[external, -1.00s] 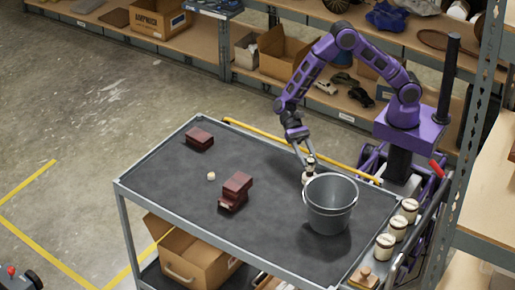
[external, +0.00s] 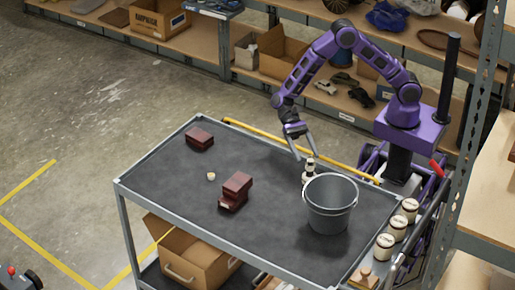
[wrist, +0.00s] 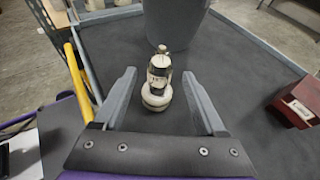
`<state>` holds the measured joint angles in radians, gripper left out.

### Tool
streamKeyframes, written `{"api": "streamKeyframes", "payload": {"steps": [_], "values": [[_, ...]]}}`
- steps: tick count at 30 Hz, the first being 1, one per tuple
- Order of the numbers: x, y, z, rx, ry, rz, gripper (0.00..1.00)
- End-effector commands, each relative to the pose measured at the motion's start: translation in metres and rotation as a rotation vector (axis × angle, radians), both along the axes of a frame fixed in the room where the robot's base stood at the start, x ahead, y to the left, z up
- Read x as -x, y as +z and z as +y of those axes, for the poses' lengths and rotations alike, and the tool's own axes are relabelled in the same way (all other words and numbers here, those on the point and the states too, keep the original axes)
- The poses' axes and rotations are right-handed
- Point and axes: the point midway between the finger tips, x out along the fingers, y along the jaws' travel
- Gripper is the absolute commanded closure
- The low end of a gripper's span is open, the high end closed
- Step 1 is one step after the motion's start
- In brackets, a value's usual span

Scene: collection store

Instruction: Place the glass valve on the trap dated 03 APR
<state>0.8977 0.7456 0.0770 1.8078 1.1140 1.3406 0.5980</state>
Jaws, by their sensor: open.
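A small upright stack stands on the dark cart top beside the bucket (external: 308,172). In the wrist view, its cream rounded lower part (wrist: 156,100) carries a narrower piece (wrist: 160,67) with a dark band and small top knob. This upper piece may be the glass valve and the lower part a trap; I cannot tell for certain. No date is readable on it. My gripper (external: 306,157) is open, just above and behind the stack. In the wrist view my gripper (wrist: 158,72) has one finger each side of it, with gaps. Several cream labelled jars (external: 397,228) line the cart's right end, dates unreadable.
A grey bucket (external: 330,207) stands close right of the stack. Dark red boxes (external: 235,190) and another red box (external: 199,138) lie on the cart, with a small cream piece (external: 211,176) between. A yellow bar (external: 265,135) runs along the far edge.

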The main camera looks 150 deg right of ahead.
Motion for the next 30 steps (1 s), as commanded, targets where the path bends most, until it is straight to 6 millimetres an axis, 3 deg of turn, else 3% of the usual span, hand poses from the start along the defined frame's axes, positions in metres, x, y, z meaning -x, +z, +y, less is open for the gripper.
{"api": "streamKeyframes", "payload": {"steps": [6, 13, 30], "values": [[0.025, 0.020, -0.039, 0.004, -0.004, -0.002, 0.27], [0.045, 0.034, -0.068, 0.002, -0.001, -0.001, 0.27], [0.051, 0.038, -0.076, 0.001, 0.000, -0.001, 0.27]]}}
